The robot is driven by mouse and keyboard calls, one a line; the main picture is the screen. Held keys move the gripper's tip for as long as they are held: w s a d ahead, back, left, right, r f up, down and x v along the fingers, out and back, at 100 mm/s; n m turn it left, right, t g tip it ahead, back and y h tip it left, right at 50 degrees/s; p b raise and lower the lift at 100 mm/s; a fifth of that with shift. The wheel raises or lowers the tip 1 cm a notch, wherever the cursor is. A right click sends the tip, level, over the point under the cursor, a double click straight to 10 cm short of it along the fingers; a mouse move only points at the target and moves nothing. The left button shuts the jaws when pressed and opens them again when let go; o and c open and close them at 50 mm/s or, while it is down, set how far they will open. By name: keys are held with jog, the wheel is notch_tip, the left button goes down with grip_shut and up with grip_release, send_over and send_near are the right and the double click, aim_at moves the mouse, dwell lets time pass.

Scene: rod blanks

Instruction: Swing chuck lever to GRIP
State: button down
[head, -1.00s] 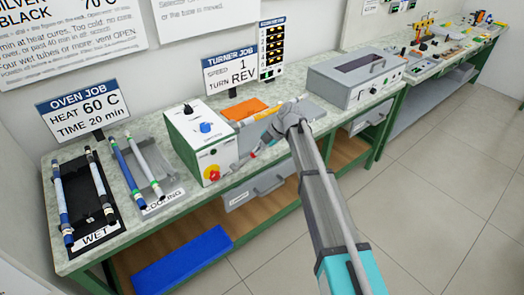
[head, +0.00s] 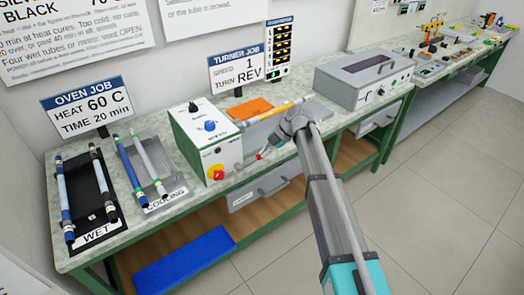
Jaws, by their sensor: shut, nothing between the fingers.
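The turner is a white and green control box (head: 206,145) with a blue knob, a black knob and a red-and-yellow stop button. A yellow rod (head: 281,109) extends right from it, above a grey bed. My gripper (head: 266,151) is shut and empty, in front of the rod and right of the box. A small red part (head: 259,156) shows at its fingertips; it may be the chuck lever's end, but I cannot tell whether they touch. The rest of the lever and its setting are hidden or too small to read.
The turner job sign (head: 237,72) reads speed 1, turn REV. A grey lidded box (head: 352,92) stands to the right. The wet rack (head: 84,190) and cooling rack (head: 160,165) hold rods at the left.

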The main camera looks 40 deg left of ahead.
jog(key=shift+s, duration=0.15)
jog(key=shift+r, duration=0.15)
jog(key=s+p+v, duration=0.1)
jog(key=p+v, duration=1)
jog(key=v, duration=0.2)
jog(key=shift+s+d, duration=0.15)
jog(key=shift+d, duration=0.15)
jog(key=shift+r, duration=0.1)
dwell(0.6)
